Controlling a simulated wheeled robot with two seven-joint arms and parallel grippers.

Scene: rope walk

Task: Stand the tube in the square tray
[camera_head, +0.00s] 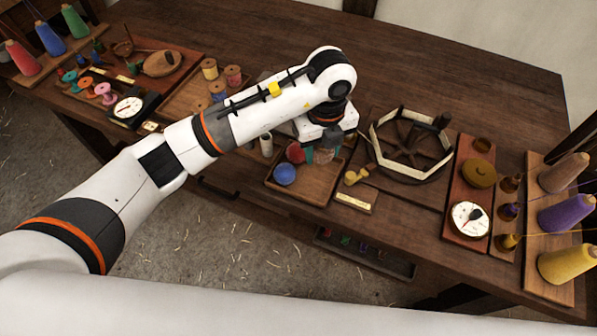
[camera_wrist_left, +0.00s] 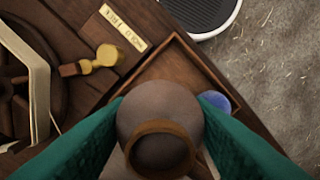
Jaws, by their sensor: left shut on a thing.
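My left gripper (camera_head: 322,152) is above the back right part of the square wooden tray (camera_head: 315,198). In the left wrist view its green fingers (camera_wrist_left: 160,128) are shut on a grey, rounded thing with a hollow brown end, which looks like the tube (camera_wrist_left: 150,108). In the head view the grey tube (camera_head: 328,152) shows partly below the gripper. I cannot tell whether its lower end touches the tray. The tray's floor (camera_wrist_left: 180,70) shows beyond it. My right gripper is not in view.
A blue ball (camera_head: 284,174) and a red ball (camera_head: 295,152) are at the tray's left side. A pale cylinder (camera_head: 266,144) stands left of the tray. A hexagonal frame (camera_head: 375,145) and a small brass piece (camera_head: 356,176) are to the right. The tray's front right floor is bare.

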